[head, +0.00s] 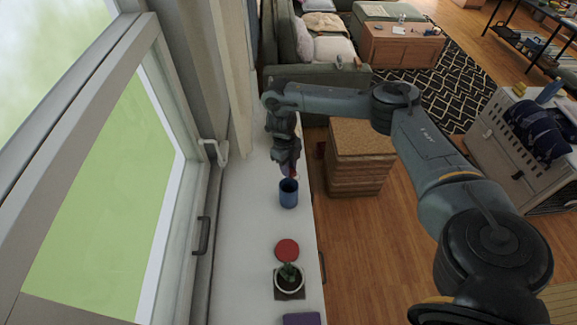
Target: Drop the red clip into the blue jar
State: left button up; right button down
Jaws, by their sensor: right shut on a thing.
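The blue jar (288,195) stands upright on the white windowsill, and its dark open mouth faces up. My right gripper (289,174) hangs just above and behind the jar's mouth, pointing down. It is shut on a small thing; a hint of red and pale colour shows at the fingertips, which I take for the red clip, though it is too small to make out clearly. The gripper and the jar look apart or nearly touching; I cannot tell which. My left gripper does not show.
On the white sill (245,230), a red disc (287,250), a potted plant (289,280) and a purple item (302,319) lie nearer than the jar. The window (110,190) and its handle (202,236) are on the left. A wooden box-like stand (358,165) is right of the sill.

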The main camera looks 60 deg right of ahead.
jog(key=c, duration=0.8)
grip_release()
jog(key=r+p, duration=0.1)
jog(key=r, duration=0.2)
jog(key=w+r+p, duration=0.1)
jog(key=r+p, duration=0.1)
jog(key=r, duration=0.2)
jog(key=r+p, duration=0.2)
jog(key=r, duration=0.1)
jog(key=shift+w+d+r, duration=0.15)
jog(key=shift+r, duration=0.25)
